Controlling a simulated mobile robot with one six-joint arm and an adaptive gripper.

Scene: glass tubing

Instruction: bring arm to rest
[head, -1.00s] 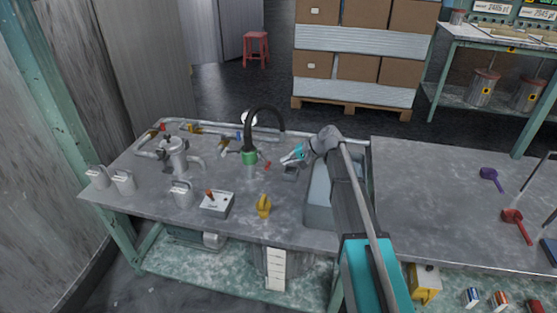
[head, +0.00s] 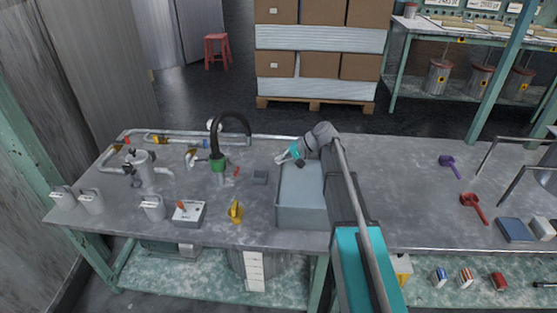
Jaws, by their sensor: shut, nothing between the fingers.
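My arm reaches from the lower right across the bench (head: 400,220) and over the grey sink basin (head: 302,215). My gripper (head: 281,160) is at the arm's far end, above the bench by the basin's far left corner. It is shut and holds nothing. The fingertips are small in this view.
Pipes (head: 160,138) run along the back edge. Purple (head: 449,165) and red (head: 475,207) scoops lie right.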

